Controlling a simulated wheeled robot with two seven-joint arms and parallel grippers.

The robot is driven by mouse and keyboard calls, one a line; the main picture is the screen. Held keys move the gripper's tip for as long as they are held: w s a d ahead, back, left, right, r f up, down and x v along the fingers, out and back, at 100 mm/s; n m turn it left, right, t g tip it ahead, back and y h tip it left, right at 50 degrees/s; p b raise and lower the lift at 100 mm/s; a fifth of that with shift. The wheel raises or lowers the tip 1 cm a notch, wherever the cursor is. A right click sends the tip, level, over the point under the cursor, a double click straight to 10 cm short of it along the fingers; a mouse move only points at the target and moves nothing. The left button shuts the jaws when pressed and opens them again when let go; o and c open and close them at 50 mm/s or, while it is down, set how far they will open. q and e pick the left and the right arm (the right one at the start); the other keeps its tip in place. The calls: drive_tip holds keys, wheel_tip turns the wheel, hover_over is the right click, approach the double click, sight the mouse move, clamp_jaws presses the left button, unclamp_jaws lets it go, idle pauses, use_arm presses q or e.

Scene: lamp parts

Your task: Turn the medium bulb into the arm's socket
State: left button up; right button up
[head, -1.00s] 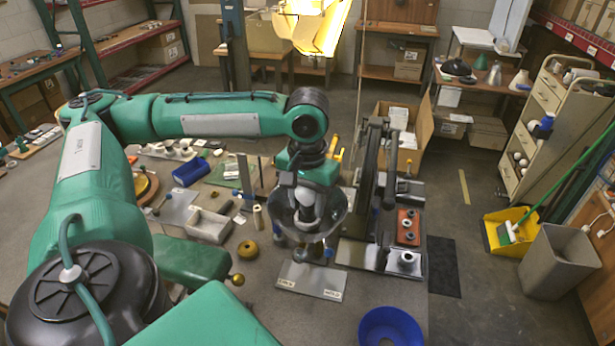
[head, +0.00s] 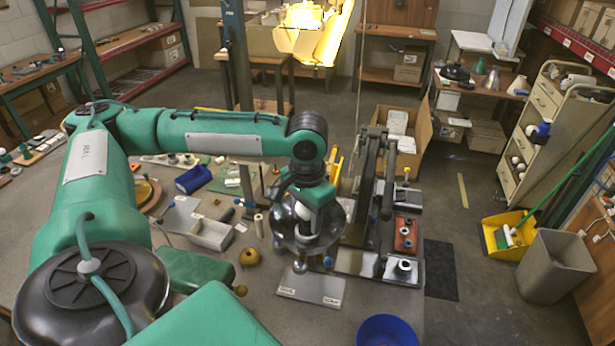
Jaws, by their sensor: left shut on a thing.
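My left gripper (head: 308,206) points down at the middle of the table, over a dark, shiny bowl-shaped lamp shade (head: 330,232). It is shut on a white bulb (head: 304,210), which shows in front of the shade's opening. The socket is hidden by the shade, the bulb and the gripper, so I cannot tell how far the bulb sits in it. Below the shade is a metal plate with small labels (head: 310,288). My right gripper is not in view.
A dark press-like stand (head: 372,190) rises close on the right, beside a red block with dark holes (head: 405,235). A blue bowl (head: 387,330) stands at the front edge. A grey tray (head: 210,234), a brass-coloured knob (head: 249,256) and a blue bin (head: 193,178) lie to the left.

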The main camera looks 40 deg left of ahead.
use_arm(q)
drive_tip(key=shift+r+m+p, duration=0.1)
drive_tip(key=shift+m+p, duration=1)
drive_tip(key=shift+p, duration=0.1)
drive_tip(key=shift+m+p, duration=2)
drive_tip(key=shift+m, duration=0.3)
drive_tip(key=m, duration=0.5)
drive_tip(key=shift+f+m, duration=0.2)
drive_tip(key=shift+m, duration=0.8)
drive_tip(key=m, duration=0.4)
drive_tip(key=shift+w, duration=0.1)
drive_tip(key=shift+m, duration=1.5)
